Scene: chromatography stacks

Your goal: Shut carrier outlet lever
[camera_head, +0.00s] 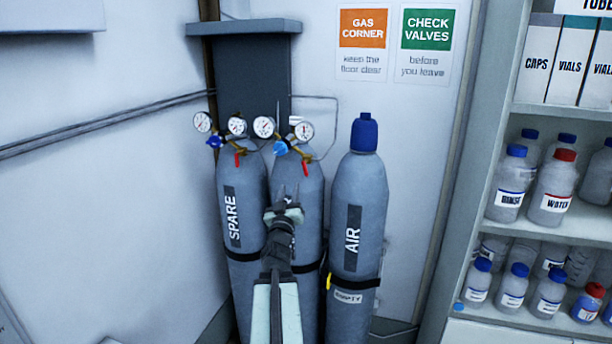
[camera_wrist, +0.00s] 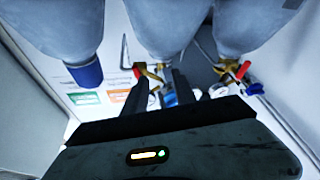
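The middle cylinder (camera_head: 311,184) carries a brass regulator with a blue knob (camera_head: 281,148) and a red outlet lever (camera_head: 305,167) hanging down. My arm hides any name on this cylinder. My gripper (camera_head: 286,194) is in front of it, a little below and left of the lever. In the upside-down wrist view, my gripper (camera_wrist: 162,78) has its two dark fingers apart, with the blue knob (camera_wrist: 170,99) seen between them. The red lever (camera_wrist: 137,70) is beside the left fingertip; I cannot tell whether they touch.
The SPARE cylinder (camera_head: 243,188) stands left with its own red lever (camera_head: 238,159). The AIR cylinder (camera_head: 359,192), blue-capped, stands right. Round gauges (camera_head: 264,127) crowd the regulators. A shelf of bottles (camera_head: 538,225) is at far right. Open wall space lies left.

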